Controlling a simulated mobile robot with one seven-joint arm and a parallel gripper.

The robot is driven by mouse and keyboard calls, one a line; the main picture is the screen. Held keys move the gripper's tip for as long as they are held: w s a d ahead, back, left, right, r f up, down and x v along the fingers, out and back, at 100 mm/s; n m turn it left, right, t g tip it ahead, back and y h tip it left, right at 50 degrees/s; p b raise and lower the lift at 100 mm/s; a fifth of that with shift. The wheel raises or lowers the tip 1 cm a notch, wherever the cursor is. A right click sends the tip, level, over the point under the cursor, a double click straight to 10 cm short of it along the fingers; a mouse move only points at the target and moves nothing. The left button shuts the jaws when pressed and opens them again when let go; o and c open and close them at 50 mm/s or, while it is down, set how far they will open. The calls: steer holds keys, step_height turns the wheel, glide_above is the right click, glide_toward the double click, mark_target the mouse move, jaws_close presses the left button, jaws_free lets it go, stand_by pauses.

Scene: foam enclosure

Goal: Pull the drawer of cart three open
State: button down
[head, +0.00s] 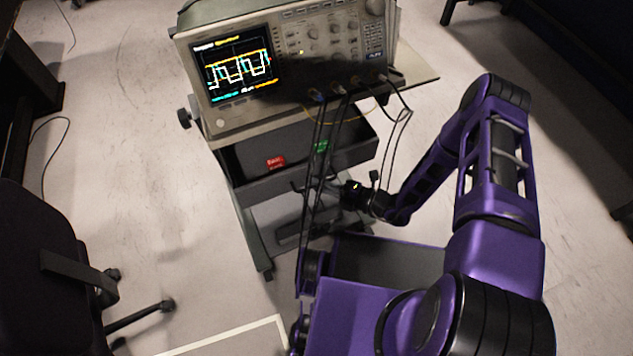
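A cart (222,152) carries an oscilloscope on its top. Its dark drawer (262,187) stands partly out below the top, so part of its inside shows. A red item (275,162) and a green item (320,146) lie in the drawer. My gripper (328,187) is at the front of the drawer, near the middle of its lower front edge. Cables and the gripper's own body cover the fingertips and the drawer handle, so I cannot tell whether the fingers grip it. No cart number is readable.
The oscilloscope (285,62) has a lit screen, and its dark cables (316,135) hang in front of the drawer beside my gripper. An office chair (45,265) stands at lower left. A pale floor line (235,335) runs nearby. Floor left of the cart is clear.

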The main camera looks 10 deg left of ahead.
steer(key=s+d, duration=1)
steer(key=s, duration=0.4)
steer(key=c, duration=0.9)
jaws_free()
steer(key=v, duration=1.7)
steer(key=shift+d+r, duration=0.1)
steer(key=shift+d, duration=0.15)
